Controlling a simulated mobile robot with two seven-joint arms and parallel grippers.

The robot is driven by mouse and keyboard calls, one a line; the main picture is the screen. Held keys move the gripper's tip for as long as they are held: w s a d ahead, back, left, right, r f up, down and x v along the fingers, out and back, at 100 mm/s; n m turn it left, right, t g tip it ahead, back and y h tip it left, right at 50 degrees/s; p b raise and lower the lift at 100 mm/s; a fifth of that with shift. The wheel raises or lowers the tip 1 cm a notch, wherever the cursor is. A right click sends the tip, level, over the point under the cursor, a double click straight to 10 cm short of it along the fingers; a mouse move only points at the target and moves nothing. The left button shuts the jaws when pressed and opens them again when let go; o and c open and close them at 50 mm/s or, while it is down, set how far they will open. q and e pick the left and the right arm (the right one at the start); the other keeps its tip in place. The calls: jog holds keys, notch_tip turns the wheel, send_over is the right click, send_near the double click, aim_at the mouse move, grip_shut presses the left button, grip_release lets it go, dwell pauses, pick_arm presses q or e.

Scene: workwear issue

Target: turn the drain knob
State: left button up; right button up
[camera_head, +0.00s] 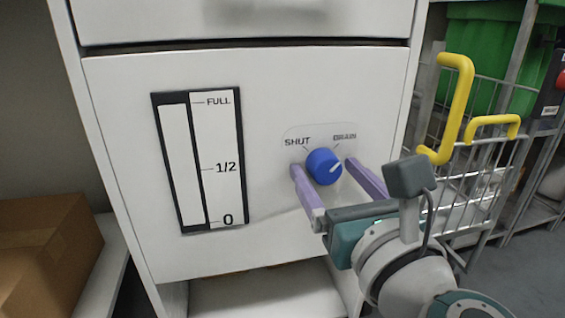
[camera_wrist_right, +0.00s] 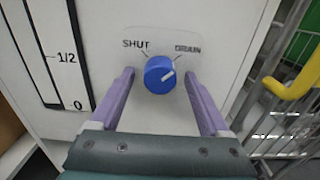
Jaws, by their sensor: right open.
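The drain knob (camera_head: 324,166) is a round blue knob on the front of a white cabinet. It sits below the printed labels SHUT and DRAIN, and its white mark points up and right, toward DRAIN. It also shows in the right wrist view (camera_wrist_right: 159,75). My right gripper (camera_head: 322,168) is open, with its two purple fingers on either side of the knob. In the right wrist view (camera_wrist_right: 160,82) there are visible gaps between the fingers and the knob. My left gripper is not in view.
A level gauge (camera_head: 199,160) marked FULL, 1/2 and 0 is left of the knob. A wire cart with a yellow handle (camera_head: 459,100) stands close on the right, before a green bin (camera_head: 490,55). A cardboard box (camera_head: 45,250) is at lower left.

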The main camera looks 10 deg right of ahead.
grip_shut()
dwell(0.8)
